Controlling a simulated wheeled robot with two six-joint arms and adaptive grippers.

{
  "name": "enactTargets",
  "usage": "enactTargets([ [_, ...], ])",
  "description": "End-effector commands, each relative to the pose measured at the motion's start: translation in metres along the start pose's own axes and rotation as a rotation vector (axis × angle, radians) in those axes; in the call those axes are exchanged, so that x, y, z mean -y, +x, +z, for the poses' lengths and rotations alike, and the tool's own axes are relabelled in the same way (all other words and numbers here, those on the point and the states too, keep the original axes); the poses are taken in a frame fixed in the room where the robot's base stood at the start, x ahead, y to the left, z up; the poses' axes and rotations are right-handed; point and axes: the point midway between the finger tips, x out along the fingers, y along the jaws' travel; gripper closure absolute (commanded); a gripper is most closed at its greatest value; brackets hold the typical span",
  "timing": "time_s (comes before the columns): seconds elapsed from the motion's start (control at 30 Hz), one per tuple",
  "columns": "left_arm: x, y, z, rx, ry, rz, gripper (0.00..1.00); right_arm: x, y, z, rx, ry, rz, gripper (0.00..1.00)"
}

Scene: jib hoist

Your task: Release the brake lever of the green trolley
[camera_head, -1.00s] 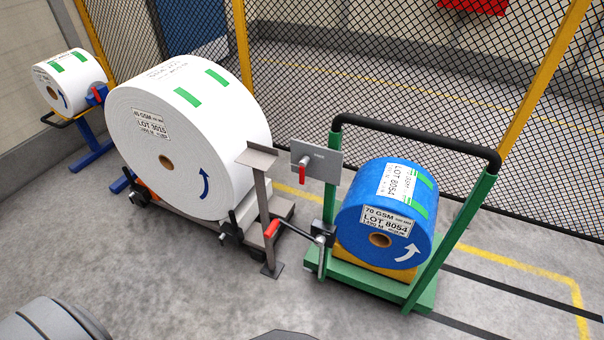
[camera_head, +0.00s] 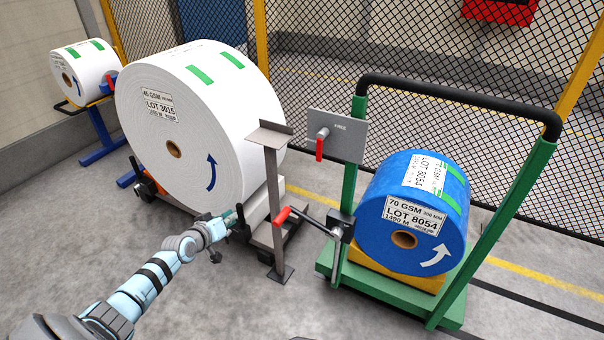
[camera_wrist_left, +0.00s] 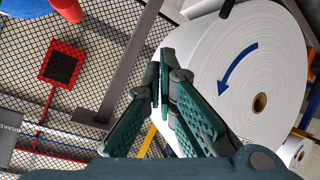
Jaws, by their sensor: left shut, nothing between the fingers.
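The green trolley (camera_head: 543,165) stands at the right with a blue roll (camera_head: 410,215) on it. Lower on that post a black clamp carries a rod with a red grip (camera_head: 283,215) pointing left. I cannot tell for sure which one is the brake lever. My left gripper (camera_head: 238,218) is shut and empty, in front of the white roll, left of the red grip and apart from it. Its closed fingers show in the left wrist view (camera_wrist_left: 164,75). My right gripper is out of view.
A large white roll (camera_head: 190,130) on a low cart stands left of the trolley. A thin grey post (camera_head: 274,200) with a flat top stands between them. A mesh fence (camera_head: 400,50) closes the back. Floor in front is clear.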

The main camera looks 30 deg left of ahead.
Motion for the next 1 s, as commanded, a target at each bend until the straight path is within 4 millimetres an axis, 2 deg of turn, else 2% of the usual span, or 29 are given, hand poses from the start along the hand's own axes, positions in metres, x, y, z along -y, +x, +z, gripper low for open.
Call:
enactTargets([
  [0.03, -0.022, 0.007, -0.025, -0.05, -0.1, 0.089, 1.0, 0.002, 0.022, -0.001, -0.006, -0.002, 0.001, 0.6],
  [0.1, -0.065, 0.0, -0.066, -0.083, -0.276, 0.235, 1.0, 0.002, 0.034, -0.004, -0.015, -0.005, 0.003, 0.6],
  [0.2, -0.122, -0.023, -0.104, -0.056, -0.52, 0.429, 1.0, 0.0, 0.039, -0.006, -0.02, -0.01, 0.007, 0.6],
  [0.3, -0.165, -0.046, -0.118, 0.026, -0.736, 0.564, 1.0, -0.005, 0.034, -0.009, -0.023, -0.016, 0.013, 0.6],
  [0.33, -0.173, -0.05, -0.119, 0.05, -0.792, 0.592, 1.0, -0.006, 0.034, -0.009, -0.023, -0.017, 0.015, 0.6],
  [0.4, -0.182, -0.056, -0.12, 0.091, -0.892, 0.627, 1.0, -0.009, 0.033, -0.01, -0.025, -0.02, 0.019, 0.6],
  [0.47, -0.183, -0.056, -0.12, 0.109, -0.94, 0.631, 1.0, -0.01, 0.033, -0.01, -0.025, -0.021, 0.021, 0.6],
  [0.77, -0.182, -0.055, -0.12, 0.11, -0.947, 0.627, 1.0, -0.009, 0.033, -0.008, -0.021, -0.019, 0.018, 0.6],
  [0.87, -0.185, -0.05, -0.122, 0.106, -0.948, 0.629, 1.0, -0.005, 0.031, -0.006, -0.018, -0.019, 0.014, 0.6],
  [1.0, -0.197, -0.035, -0.126, 0.108, -0.951, 0.63, 1.0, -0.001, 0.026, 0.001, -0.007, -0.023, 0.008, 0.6],
])
